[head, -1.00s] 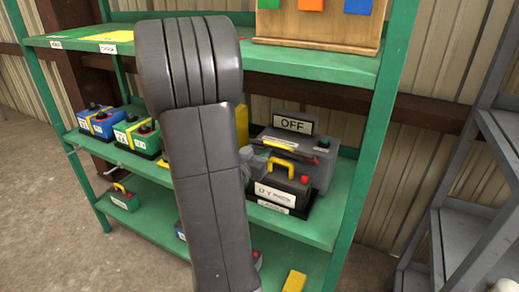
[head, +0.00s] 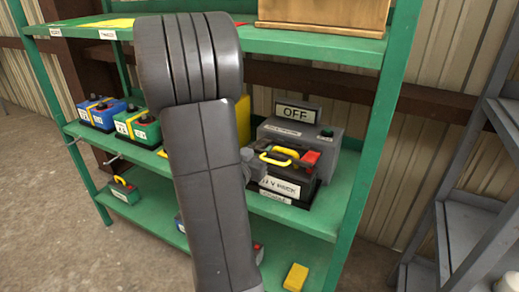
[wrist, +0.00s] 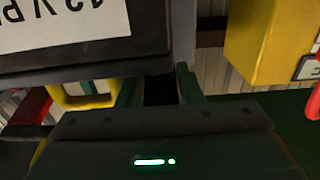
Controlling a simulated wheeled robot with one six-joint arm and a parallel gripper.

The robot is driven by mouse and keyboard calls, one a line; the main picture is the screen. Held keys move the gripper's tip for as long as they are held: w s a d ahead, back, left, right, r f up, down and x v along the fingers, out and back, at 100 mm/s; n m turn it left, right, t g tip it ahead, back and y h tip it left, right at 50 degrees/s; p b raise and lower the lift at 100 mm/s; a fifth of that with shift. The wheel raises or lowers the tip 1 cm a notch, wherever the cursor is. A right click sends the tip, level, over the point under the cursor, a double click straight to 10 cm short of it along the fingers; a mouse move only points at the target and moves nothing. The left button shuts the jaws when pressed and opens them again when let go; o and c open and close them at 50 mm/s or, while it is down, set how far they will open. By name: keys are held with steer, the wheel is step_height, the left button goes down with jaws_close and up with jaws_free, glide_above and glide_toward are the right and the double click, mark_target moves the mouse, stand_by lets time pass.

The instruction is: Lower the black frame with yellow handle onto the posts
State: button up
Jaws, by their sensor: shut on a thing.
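My gripper (head: 254,165) is at the middle shelf, beside the battery, largely hidden behind my arm. It is shut on the black frame with yellow handle (head: 287,151), held over the battery top. A second yellow strip (head: 272,160) shows just below, and I cannot tell which belongs to the frame. The dark battery (head: 282,187) has a white 12 V label and a red part (head: 311,158) at its right. The posts are hidden, so contact with the frame cannot be told. In the wrist view the battery label (wrist: 62,22) is upside down above a yellow loop (wrist: 85,95).
A grey box with an OFF sign (head: 296,113) stands close behind the battery. A yellow box (head: 243,122) is at its left. Blue (head: 101,114) and green (head: 136,125) batteries sit farther left. A green rack upright (head: 375,130) bounds the right side.

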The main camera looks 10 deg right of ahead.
steer(key=o, duration=0.7)
steer(key=shift+r, duration=0.2)
steer(key=p+v, duration=0.1)
steer(key=v, duration=1.2)
steer(key=shift+s+a, duration=0.25)
steer(key=shift+a, duration=0.05)
steer(key=shift+w, duration=0.1)
steer(key=x, duration=0.2)
steer(key=shift+w+d, duration=0.2)
steer(key=shift+w, duration=0.2)
steer(key=shift+r, duration=0.2)
